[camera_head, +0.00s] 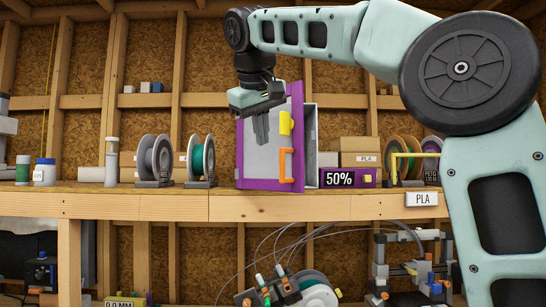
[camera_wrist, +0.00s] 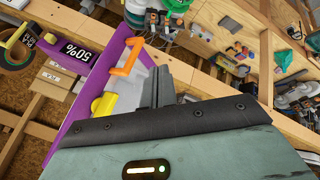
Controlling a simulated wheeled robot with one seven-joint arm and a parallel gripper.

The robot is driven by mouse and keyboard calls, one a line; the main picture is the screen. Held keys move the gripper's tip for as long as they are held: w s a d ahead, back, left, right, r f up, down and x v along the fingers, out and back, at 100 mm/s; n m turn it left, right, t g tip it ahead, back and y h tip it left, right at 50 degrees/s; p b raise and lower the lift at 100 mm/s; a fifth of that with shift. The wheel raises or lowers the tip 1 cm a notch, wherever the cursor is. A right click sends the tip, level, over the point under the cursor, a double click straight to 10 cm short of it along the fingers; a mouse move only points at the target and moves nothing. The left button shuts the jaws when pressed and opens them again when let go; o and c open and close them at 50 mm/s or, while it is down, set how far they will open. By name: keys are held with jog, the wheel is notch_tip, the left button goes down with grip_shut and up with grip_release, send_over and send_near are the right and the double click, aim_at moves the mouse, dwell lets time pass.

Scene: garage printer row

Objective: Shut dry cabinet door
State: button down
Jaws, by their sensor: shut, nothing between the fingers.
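The dry cabinet (camera_head: 311,148) stands on the wooden shelf, its grey body partly hidden behind its purple-framed door. The door (camera_head: 298,115) stands open at an angle, with a pale panel inside the purple frame. An orange handle (camera_head: 286,165) and a yellow piece (camera_head: 285,122) sit near its right edge. In the wrist view the orange handle (camera_wrist: 127,58) and yellow piece (camera_wrist: 104,104) lie left of my fingers. My gripper (camera_head: 262,140) is shut and empty, pointing down in front of the pale panel. I cannot tell whether the fingers touch it.
A purple 50% display (camera_head: 348,178) sits right of the cabinet, near a cardboard box (camera_head: 360,145) and several spools. Grey (camera_head: 150,158) and green (camera_head: 201,158) spools stand to the left. A printer (camera_head: 405,265) and cables are below the shelf (camera_head: 140,205).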

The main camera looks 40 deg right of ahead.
jog(key=w+d+f+p, duration=0.3)
jog(key=d+f, duration=0.2)
jog(key=d, duration=0.1)
jog(key=shift+w+d, duration=0.15)
jog(key=shift+d, duration=0.15)
jog(key=shift+d, duration=0.1)
